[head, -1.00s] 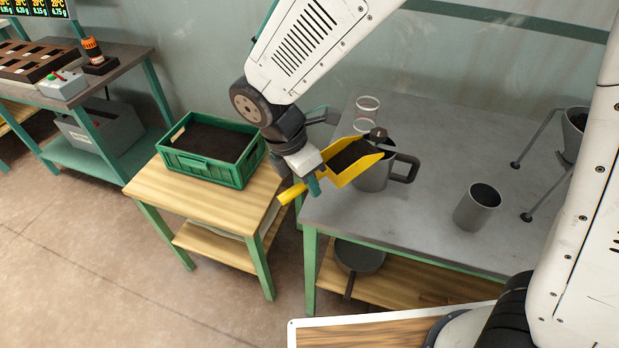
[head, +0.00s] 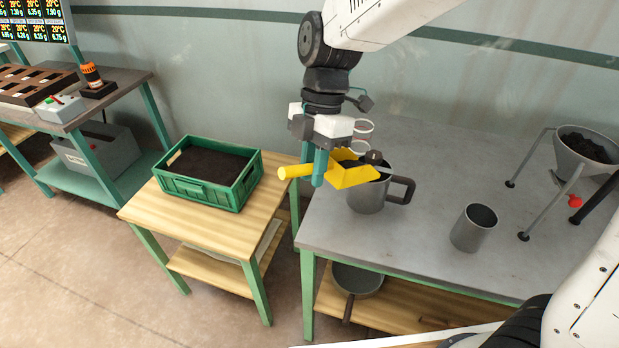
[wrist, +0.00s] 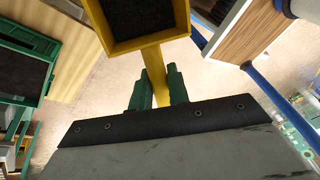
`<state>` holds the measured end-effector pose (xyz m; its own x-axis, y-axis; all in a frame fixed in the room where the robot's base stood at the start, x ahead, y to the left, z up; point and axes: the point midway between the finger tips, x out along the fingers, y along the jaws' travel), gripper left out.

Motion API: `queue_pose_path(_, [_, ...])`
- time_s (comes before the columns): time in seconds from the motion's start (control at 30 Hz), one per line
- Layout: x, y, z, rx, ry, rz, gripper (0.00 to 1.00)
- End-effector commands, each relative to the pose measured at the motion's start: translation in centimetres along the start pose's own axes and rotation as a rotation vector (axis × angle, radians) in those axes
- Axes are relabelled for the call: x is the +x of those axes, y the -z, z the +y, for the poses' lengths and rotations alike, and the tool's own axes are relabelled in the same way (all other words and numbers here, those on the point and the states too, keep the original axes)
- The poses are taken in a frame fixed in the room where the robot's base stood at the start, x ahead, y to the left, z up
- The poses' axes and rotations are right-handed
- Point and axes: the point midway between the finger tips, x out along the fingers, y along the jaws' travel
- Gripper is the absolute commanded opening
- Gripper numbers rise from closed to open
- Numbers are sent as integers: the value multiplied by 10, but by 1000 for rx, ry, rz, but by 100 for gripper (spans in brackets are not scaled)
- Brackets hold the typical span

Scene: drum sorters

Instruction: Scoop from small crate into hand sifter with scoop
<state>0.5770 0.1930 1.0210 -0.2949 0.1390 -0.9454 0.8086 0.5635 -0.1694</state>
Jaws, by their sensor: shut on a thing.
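My gripper (head: 316,172) is shut on the handle of the yellow scoop (head: 349,176). The scoop's tray points right, at the left part of the hand sifter's rim; whether it touches is unclear. In the wrist view the scoop (wrist: 156,47) holds dark, soil-like material, and my gripper's green fingers (wrist: 158,88) clasp its handle. The grey hand sifter (head: 366,197), a mug-like can with a side handle and dark knob, stands upright on the grey table. The small green crate (head: 203,191), full of dark material, sits on the wooden stand to the left; its edge also shows in the wrist view (wrist: 30,40).
A plain grey cup (head: 474,228) stands right of the sifter. A funnel on legs (head: 584,165) with dark material is at the far right. Clear rings (head: 362,130) lie behind the scoop. The grey tabletop (head: 425,225) has bare room between these things.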

Motion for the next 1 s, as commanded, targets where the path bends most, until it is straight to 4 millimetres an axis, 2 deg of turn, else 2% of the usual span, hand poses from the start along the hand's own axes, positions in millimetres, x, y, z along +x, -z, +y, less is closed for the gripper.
queue_pose_path(0.57, [-48,-20,-9,-52,-5,301,0])
queue_pose_path(1.0, [-79,-43,-14,-93,-6,530,0])
